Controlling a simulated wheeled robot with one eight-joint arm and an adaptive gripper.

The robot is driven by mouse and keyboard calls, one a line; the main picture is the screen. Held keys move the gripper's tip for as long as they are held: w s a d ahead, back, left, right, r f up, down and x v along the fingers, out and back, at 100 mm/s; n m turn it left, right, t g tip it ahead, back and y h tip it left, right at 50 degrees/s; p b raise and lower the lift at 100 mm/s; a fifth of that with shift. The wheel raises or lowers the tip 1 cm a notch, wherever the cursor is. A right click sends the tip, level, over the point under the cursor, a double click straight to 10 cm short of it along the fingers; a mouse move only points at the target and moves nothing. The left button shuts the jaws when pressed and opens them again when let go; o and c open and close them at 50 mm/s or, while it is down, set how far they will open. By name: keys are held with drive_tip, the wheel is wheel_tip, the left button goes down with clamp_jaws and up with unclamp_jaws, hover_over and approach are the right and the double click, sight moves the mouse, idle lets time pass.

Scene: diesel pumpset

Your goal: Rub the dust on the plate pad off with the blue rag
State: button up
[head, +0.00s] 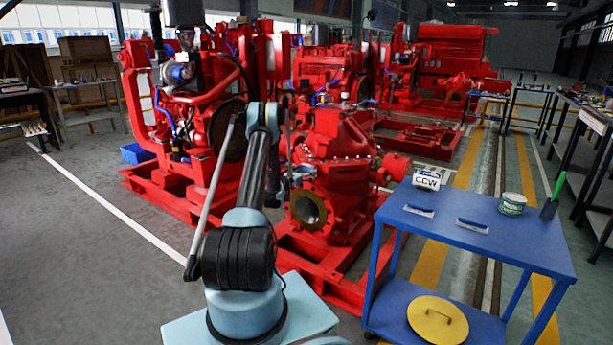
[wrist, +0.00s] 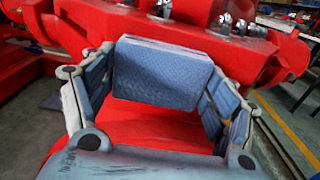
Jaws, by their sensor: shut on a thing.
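My gripper (wrist: 162,85) is shut on the blue rag (wrist: 160,70), a folded block of blue cloth held between its two fingers in the wrist view. Red pump casing (wrist: 130,132) shows below and behind the rag. I cannot tell whether the rag touches it. In the head view my arm reaches over to the red pump (head: 335,165), and its end is partly hidden beside the casing. I cannot make out the plate pad or any dust on it; the rag, gripper and arm may cover it.
A blue cart (head: 530,243) at right holds a small CCW sign (head: 427,179), a tin (head: 512,204) and a green-handled brush (head: 553,195). A yellow round lid (head: 438,320) lies on its lower shelf. Bolted red flanges rise ahead of the rag. Floor at left is clear.

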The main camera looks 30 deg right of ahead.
drive_tip(key=shift+w, duration=0.15)
drive_tip(key=shift+w+a, duration=0.25)
drive_tip(key=shift+w, duration=0.3)
drive_tip(key=shift+w+a, duration=0.25)
drive_tip(key=shift+w, duration=0.3)
drive_tip(key=v, duration=0.9)
drive_tip(key=shift+s, duration=0.1)
idle(0.3)
